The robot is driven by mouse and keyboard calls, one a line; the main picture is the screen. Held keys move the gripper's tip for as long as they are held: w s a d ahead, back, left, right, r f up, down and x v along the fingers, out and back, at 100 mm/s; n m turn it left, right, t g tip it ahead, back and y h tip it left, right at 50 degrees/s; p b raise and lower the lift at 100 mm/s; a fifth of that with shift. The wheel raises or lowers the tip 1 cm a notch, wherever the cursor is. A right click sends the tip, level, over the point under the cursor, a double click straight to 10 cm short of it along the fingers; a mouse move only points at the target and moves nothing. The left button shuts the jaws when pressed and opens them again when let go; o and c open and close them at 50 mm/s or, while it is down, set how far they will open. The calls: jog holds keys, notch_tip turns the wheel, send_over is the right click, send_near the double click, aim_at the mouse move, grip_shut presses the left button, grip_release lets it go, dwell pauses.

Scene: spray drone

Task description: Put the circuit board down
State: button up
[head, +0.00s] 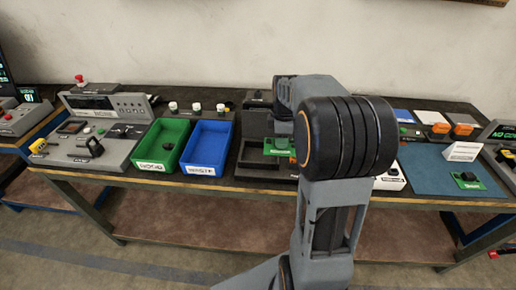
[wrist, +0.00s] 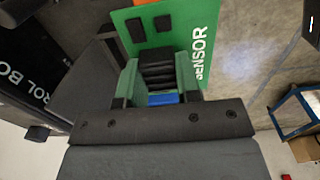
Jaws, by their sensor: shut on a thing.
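The green circuit board (wrist: 182,25) marked SENSOR fills the top middle of the wrist view. My gripper (wrist: 158,82) is shut on the black block (wrist: 157,66) that stands on this board. In the head view a green board (head: 278,147) shows just left of my arm, above the bench; it appears to be the held one. My arm hides most of my gripper and part of the board there. I cannot tell how high the board is. Another green board (head: 467,181) lies on the blue mat (head: 430,177) at the right.
A green bin (head: 143,164) and a blue bin (head: 187,172) stand left of my arm, beside a grey test console (head: 75,150). A dark tray (head: 262,166) lies near the held board. A white sign (head: 463,151) stands on the mat, whose middle is clear.

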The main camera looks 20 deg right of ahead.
jog(key=w, duration=0.1)
jog(key=w+a+f, duration=0.1)
jog(key=w+f, duration=0.1)
jog(key=w, duration=0.1)
jog(key=shift+a+p, duration=0.35)
jog(key=shift+p, duration=0.05)
send_over(260, 155)
jog(key=f, duration=0.3)
jog(key=s+f, duration=0.1)
jog(key=shift+d+f, duration=0.2)
jog(key=shift+f, duration=0.2)
jog(key=shift+w+a+f+p, duration=0.3)
jog(key=shift+w+f, duration=0.2)
jog(key=shift+f, duration=0.15)
jog(key=shift+d+f, duration=0.1)
jog(key=shift+f, duration=1.35)
jog(key=shift+f, duration=0.15)
jog(key=o, duration=0.6)
jog(key=shift+o, duration=0.2)
